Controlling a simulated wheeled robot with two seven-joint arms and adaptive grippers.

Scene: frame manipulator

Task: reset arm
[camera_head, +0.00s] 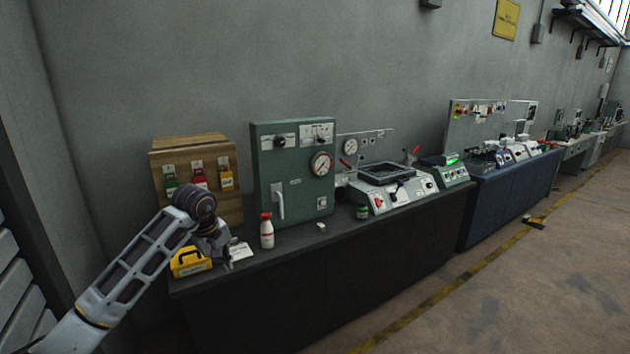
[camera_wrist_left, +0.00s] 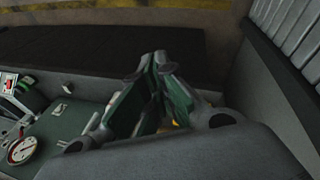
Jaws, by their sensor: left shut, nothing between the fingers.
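My left arm comes in from the left in the head view. Its gripper (camera_head: 227,262) is at the left end of the dark workbench, just in front of the wooden rack and beside the yellow box. In the left wrist view the gripper (camera_wrist_left: 158,58) is shut, with its fingertips together and nothing held. A little yellow shows behind the fingers there. My right gripper is in neither view.
The workbench (camera_head: 330,285) carries a yellow box (camera_head: 190,262), a white bottle with a red cap (camera_head: 267,231), a wooden rack (camera_head: 230,207), a green gauge cabinet (camera_head: 294,170) and a control panel (camera_head: 400,190). Open floor (camera_head: 530,290) lies to the right.

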